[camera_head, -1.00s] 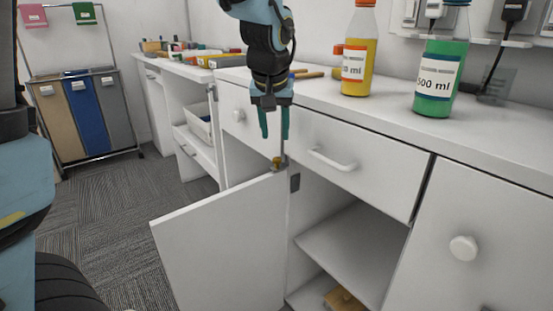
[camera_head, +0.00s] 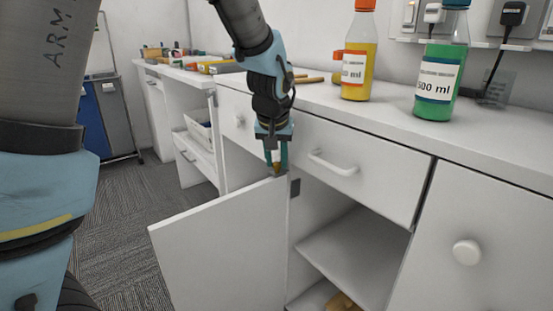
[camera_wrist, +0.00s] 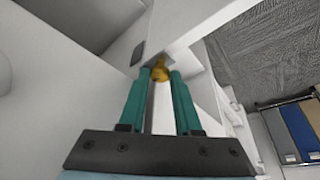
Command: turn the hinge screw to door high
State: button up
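The brass hinge screw (camera_head: 277,169) stands at the top corner of the open white door (camera_head: 215,245), beside the cabinet frame. It shows as a gold knob in the wrist view (camera_wrist: 160,72). My gripper (camera_head: 276,165) points down over it, with one teal finger on each side of the screw. In the wrist view my gripper (camera_wrist: 161,74) is open, with a narrow gap seeming to show between the screw and the fingertips. Contact is hard to judge. The screw's lower part is hidden. A dark plate (camera_head: 295,187) sits on the frame beside the hinge.
A white drawer with a handle (camera_head: 333,163) is close to the right of my gripper. The open cabinet has a shelf (camera_head: 350,250). A yellow bottle (camera_head: 358,60) and a green bottle (camera_head: 438,75) stand on the counter (camera_head: 400,125). Carpet floor (camera_head: 120,230) lies left of the door.

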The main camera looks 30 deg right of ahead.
grip_shut()
jog(key=shift+w+a+r+m+p, duration=0.1)
jog(key=shift+m+p, duration=0.2)
jog(key=shift+p, duration=0.1)
jog(key=m+p, duration=0.1)
jog(key=m+g+p, duration=0.1)
jog(key=shift+w+a+r+m+h, duration=0.1)
jog(key=shift+w+a+m+h, duration=0.05)
jog(key=shift+m+h, duration=0.25)
jog(key=m+g+p, duration=0.1)
jog(key=m+p, duration=0.1)
jog(key=p, duration=0.1)
jog(key=m+g+h+p, duration=0.1)
jog(key=m+p, duration=0.2)
jog(key=shift+w+r+p, duration=0.15)
jog(key=shift+p, duration=0.15)
jog(key=m+g+p, duration=0.1)
jog(key=m+p, duration=0.2)
jog(key=m+g+p, duration=0.1)
jog(key=m+p, duration=0.2)
jog(key=shift+w, duration=0.2)
jog(key=m+p, duration=0.1)
jog(key=m+g+p, duration=0.1)
jog(key=m, duration=0.1)
jog(key=m+y+p, duration=0.1)
jog(key=m+p, duration=0.1)
jog(key=shift+w+f+g, duration=0.15)
jog(key=shift+f+g, duration=0.2)
jog(key=shift+g, duration=0.05)
